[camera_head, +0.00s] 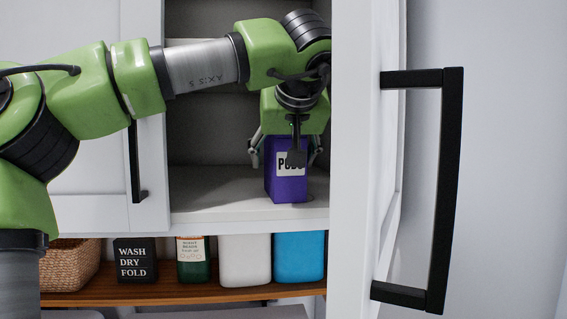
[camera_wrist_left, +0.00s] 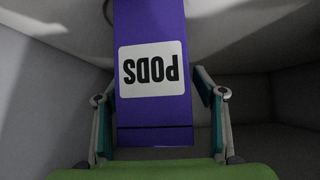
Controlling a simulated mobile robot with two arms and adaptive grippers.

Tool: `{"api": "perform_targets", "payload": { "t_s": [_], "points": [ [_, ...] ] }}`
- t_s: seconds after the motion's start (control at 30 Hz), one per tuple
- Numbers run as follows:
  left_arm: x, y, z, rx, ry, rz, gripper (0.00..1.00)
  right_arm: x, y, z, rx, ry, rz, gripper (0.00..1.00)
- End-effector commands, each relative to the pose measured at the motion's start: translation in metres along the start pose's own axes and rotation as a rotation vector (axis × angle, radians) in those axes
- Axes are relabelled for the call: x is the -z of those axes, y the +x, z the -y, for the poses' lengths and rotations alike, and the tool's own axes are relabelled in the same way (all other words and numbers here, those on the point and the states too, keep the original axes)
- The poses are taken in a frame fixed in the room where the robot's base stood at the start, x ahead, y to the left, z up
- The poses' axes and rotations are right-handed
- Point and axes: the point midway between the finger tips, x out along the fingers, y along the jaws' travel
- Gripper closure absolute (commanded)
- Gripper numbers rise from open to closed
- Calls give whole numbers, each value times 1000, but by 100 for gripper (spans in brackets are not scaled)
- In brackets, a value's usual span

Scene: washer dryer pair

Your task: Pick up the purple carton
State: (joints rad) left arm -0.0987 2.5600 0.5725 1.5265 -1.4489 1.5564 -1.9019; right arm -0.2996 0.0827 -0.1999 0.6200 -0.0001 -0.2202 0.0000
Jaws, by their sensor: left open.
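The purple carton (camera_head: 288,187) with a white "PODS" label stands upright on the cabinet's bottom shelf (camera_head: 225,197), near its front edge. My left gripper (camera_head: 287,158) is over and behind its upper part, with one finger on each side of it. In the left wrist view the carton (camera_wrist_left: 153,110) lies between the two open fingers of the gripper (camera_wrist_left: 158,115). The gripper hides part of the carton's top in the head view. My right gripper is not in view.
An open white cabinet door (camera_head: 363,130) with a black handle (camera_head: 449,190) stands close on the right. A closed door (camera_head: 85,190) is on the left. Below, a wooden shelf (camera_head: 190,293) holds a basket (camera_head: 70,268), a black box (camera_head: 136,260) and several containers.

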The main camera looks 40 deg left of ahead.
Motion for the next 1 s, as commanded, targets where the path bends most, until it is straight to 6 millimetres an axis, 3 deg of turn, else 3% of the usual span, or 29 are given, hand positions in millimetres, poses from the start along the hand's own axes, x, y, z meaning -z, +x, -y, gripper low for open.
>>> {"api": "perform_targets", "payload": {
  "t_s": [0.03,0.23,0.67,1.0],
  "points": [
    [0,0,0,0,0,0,39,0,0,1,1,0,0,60],
    [0,0,0,0,0,0,90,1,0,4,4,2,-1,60],
    [4,-3,0,-2,-2,-2,90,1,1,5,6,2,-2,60],
    [25,-25,4,-3,-4,-3,90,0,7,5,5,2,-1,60]
  ]
}}
